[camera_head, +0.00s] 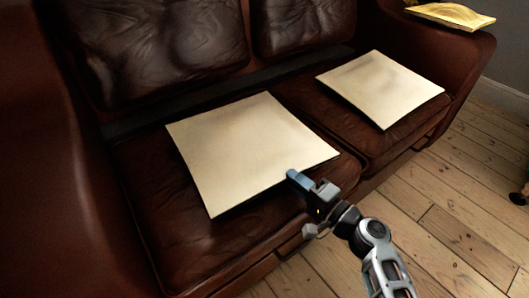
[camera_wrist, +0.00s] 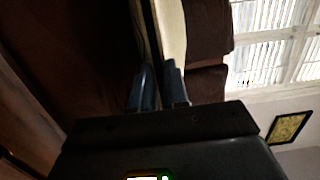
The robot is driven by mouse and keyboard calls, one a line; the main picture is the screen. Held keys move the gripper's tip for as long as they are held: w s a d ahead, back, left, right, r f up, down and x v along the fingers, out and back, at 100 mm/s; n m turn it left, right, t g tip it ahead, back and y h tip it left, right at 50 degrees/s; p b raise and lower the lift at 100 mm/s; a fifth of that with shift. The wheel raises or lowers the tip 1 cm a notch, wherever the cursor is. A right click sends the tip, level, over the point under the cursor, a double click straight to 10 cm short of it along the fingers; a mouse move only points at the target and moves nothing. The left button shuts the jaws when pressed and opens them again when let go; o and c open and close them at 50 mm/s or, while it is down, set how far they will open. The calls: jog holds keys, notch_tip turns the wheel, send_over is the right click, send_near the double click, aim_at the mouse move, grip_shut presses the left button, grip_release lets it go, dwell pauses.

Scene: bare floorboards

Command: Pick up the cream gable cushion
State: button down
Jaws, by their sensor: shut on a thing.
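A large cream cushion (camera_head: 245,150) lies on the left seat of the brown leather sofa, its front right edge at my gripper (camera_head: 293,177). My gripper reaches in from the lower right and is shut on that edge. In the wrist view, the cushion (camera_wrist: 171,28) shows as a pale strip running up from between the two blue fingers (camera_wrist: 158,85). A second cream cushion (camera_head: 381,87) lies flat on the right seat, apart from my gripper. I cannot tell from shape alone which of the two is the gable one.
The brown sofa (camera_head: 180,240) has two seats, a tall back and wide arms. A yellowish patterned cushion (camera_head: 451,14) lies on its right arm. Bare floorboards (camera_head: 440,215) are open in front. The wrist view shows a framed picture (camera_wrist: 289,128) and a bright window (camera_wrist: 270,45).

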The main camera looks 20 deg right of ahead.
jog(key=shift+r, duration=0.15)
jog(key=r+p, duration=0.2)
jog(key=r, duration=0.2)
jog(key=shift+s+d+r+p, duration=0.25)
jog(key=shift+d+r+p, duration=0.15)
jog(key=s+d+r+p, duration=0.3)
jog(key=s+d+r, duration=0.3)
jog(key=d, duration=0.2)
jog(key=shift+s+d, duration=0.2)
jog(key=shift+d, duration=0.15)
